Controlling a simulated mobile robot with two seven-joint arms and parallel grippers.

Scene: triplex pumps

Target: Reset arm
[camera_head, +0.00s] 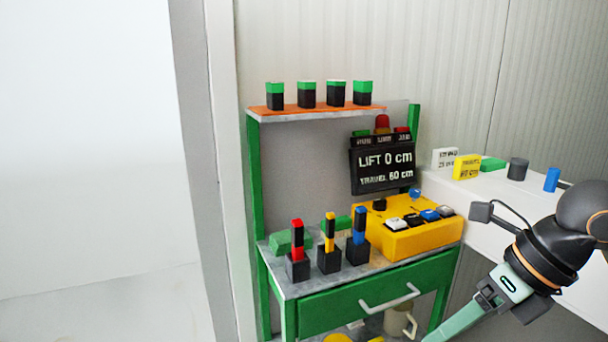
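My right arm comes in from the right edge. Its dark wrist and pale green gripper (462,321) point down and left, in front of the bench's right side. The fingertips run to the bottom edge of the view, and the gap between the fingers does not show. I see nothing held in it. My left arm and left gripper are not in view.
A green-framed bench has a grey top (272,252), a drawer (345,300), levers, and a yellow button box (398,238). A display (384,165) reads "LIFT 0 cm". A white counter (470,200) with small blocks stands right. The left floor is clear.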

